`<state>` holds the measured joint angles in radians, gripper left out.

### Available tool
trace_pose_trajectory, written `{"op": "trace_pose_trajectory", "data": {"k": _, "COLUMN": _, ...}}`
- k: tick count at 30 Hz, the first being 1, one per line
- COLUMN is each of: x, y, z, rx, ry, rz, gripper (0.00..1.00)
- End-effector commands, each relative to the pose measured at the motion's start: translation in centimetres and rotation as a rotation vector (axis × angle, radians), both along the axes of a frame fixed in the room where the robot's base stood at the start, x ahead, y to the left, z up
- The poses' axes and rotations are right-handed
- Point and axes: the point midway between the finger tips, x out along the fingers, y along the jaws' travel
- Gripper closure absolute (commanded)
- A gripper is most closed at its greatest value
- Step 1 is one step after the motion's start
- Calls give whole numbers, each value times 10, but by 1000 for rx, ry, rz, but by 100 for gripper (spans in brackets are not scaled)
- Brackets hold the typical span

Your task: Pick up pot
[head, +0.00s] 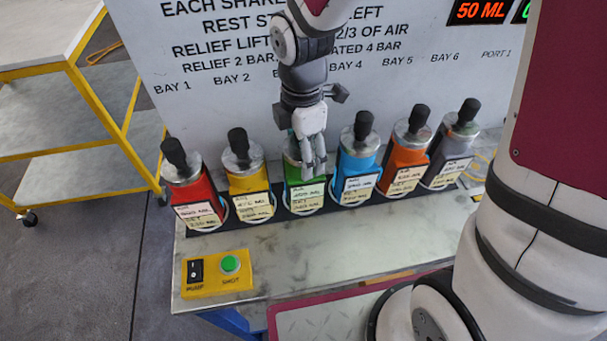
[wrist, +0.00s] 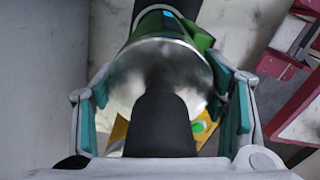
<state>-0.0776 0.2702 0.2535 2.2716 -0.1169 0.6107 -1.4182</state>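The green pot (head: 297,172) stands in the third place of the dark rack, with a metal domed top and labels on its front. My gripper (head: 314,166) comes down over it and hides much of its top in the head view. In the wrist view the green pot (wrist: 205,36) shows its metal dome (wrist: 125,85) and black knob (wrist: 163,120). My gripper (wrist: 165,95) has its fingers spread, one on each side of the dome. I cannot tell whether the pads touch it.
Red (head: 190,188), yellow (head: 247,181), blue (head: 355,172), orange (head: 402,158) and grey (head: 452,152) pots stand close on either side in the same rack (head: 325,204). A yellow button box (head: 217,274) sits on the bench front. The sign board (head: 215,95) stands behind.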

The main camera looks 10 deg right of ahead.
Motion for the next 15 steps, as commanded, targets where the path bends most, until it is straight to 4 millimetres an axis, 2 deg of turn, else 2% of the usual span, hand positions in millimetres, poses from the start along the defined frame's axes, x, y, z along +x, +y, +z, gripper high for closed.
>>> {"op": "trace_pose_trajectory", "data": {"k": 1, "x": 0, "y": 0, "z": 0, "rx": 0, "ry": 1, "rz": 0, "gripper": 72}}
{"op": "trace_pose_trajectory", "data": {"k": 4, "x": 0, "y": 0, "z": 0, "rx": 0, "ry": 1, "rz": 0, "gripper": 95}}
{"op": "trace_pose_trajectory", "data": {"k": 15, "x": 1, "y": 0, "z": 6, "rx": 1, "ry": -4, "rz": -1, "gripper": 96}}
